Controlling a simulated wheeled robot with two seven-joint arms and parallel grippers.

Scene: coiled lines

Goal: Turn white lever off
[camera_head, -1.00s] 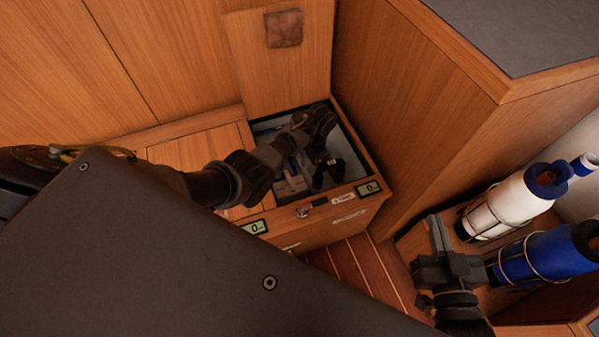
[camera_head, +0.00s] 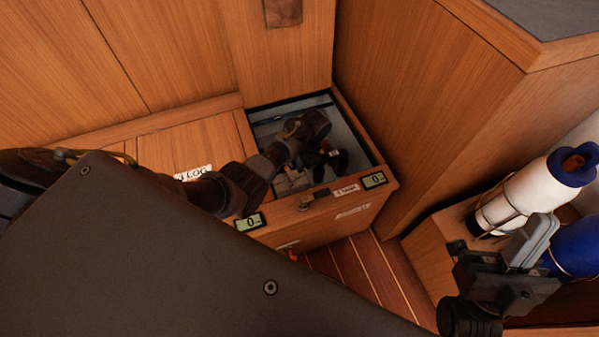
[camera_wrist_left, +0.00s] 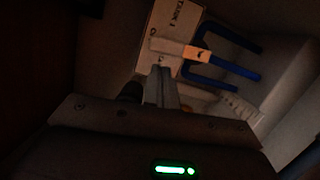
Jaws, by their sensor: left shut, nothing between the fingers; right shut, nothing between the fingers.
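The white lever (camera_wrist_left: 180,48) shows in the left wrist view, lying across a pale labelled plate (camera_wrist_left: 172,18), with blue pipes (camera_wrist_left: 235,69) to its right. My left gripper (camera_wrist_left: 160,74) is shut and empty, its fingertips just below the lever in that view; I cannot tell if they touch it. In the head view my left arm reaches down into an open wooden compartment (camera_head: 357,132), hiding most of its inside, and the lever cannot be made out there. My right gripper (camera_head: 533,242) is shut and empty at the right, in front of the bottles.
Two small displays (camera_head: 250,222) sit on the compartment's front edge. Wooden walls close in behind and right of the compartment.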

